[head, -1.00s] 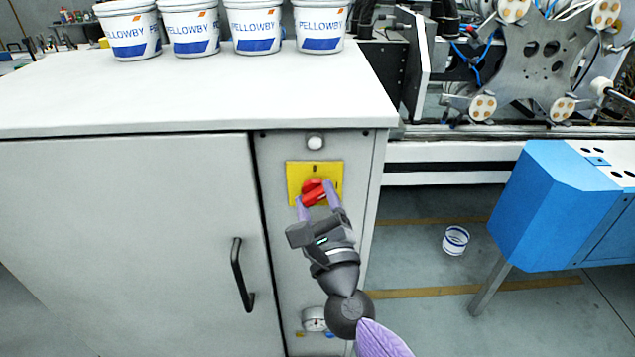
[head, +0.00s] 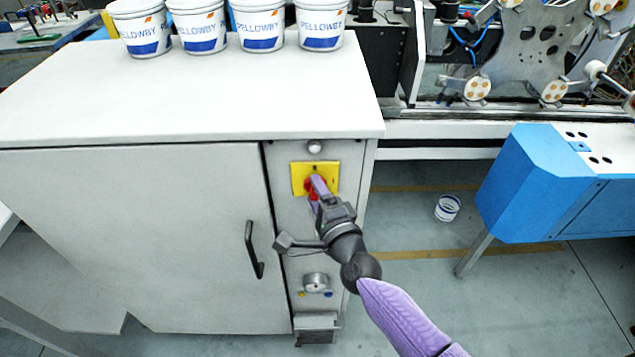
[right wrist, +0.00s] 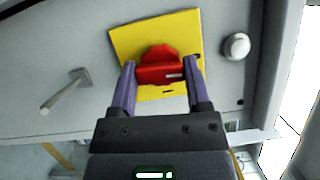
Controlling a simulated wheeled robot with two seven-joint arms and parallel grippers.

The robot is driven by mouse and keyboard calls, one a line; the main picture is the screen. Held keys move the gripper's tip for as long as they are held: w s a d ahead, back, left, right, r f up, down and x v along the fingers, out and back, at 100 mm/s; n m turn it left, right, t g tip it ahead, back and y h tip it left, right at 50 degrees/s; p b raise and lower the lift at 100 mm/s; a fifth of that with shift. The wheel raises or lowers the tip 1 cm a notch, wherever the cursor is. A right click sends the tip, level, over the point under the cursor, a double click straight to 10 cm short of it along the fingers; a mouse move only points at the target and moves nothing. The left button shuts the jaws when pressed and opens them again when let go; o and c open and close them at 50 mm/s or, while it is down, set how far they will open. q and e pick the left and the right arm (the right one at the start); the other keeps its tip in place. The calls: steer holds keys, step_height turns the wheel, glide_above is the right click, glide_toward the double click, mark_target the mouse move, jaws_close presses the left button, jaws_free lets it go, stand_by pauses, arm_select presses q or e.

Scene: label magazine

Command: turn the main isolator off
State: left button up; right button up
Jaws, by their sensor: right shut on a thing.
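The main isolator is a red rotary knob (head: 310,188) on a square yellow plate (head: 299,172), on the narrow front panel of a grey cabinet. My right gripper (head: 316,189) is at the knob, and its purple fingers hide part of it. In the right wrist view the red knob (right wrist: 158,60) sits between the two fingers of my right gripper (right wrist: 160,70), one on each side. A short white mark shows on the knob near one finger. The yellow plate (right wrist: 132,44) looks tilted there. My left gripper is not in view.
Several white buckets (head: 261,28) stand along the back of the cabinet top (head: 190,100). A black door handle (head: 253,250) is left of my right arm. A blue machine (head: 540,185) stands at right.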

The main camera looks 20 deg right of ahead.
steer(key=shift+n+p, duration=0.6)
steer(key=shift+f, duration=0.1)
steer(key=o, duration=1.3)
